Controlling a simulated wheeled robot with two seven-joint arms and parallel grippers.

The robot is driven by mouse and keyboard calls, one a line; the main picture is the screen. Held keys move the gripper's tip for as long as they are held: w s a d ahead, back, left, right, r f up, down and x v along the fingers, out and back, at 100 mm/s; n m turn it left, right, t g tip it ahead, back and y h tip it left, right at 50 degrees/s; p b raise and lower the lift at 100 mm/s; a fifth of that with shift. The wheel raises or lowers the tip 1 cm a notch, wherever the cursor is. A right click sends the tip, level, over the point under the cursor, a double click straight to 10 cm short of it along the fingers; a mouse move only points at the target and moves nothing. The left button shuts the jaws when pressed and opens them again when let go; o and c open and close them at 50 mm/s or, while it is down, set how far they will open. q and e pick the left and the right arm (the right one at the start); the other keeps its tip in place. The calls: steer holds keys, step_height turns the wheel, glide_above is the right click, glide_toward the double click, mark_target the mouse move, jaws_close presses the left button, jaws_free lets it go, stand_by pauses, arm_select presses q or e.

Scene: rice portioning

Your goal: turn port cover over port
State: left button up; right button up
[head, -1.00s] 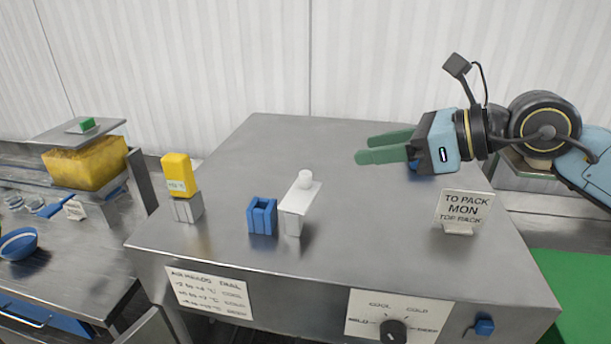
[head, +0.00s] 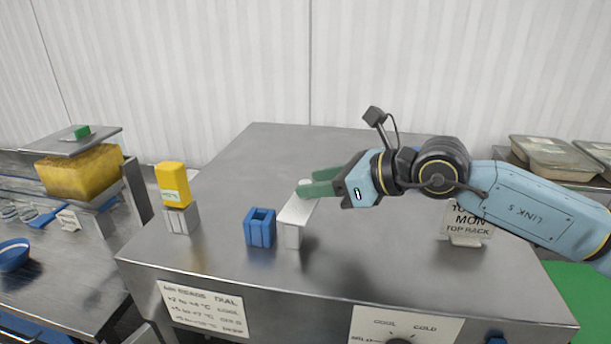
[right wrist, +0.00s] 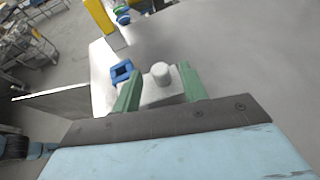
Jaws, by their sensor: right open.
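The white port cover (head: 299,211) is a flat plate on a light block beside the blue open-topped port (head: 260,227), and it does not lie over the port. A white knob (right wrist: 160,73) stands up from the cover in the right wrist view. My right gripper (head: 308,184) is open with its green fingers at the knob's end of the cover. In the right wrist view the fingers (right wrist: 160,88) stand on either side of the knob, with gaps at both sides. The blue port (right wrist: 121,71) lies just left of them. My left gripper is not in view.
A yellow block (head: 173,184) stands on a grey holder at the left of the steel top. Covered trays (head: 553,157) lie at back right. The steel top's back left is clear.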

mark_target(305, 181)
steer(key=shift+x, duration=1.55)
steer(key=shift+c, duration=0.2)
jaws_close()
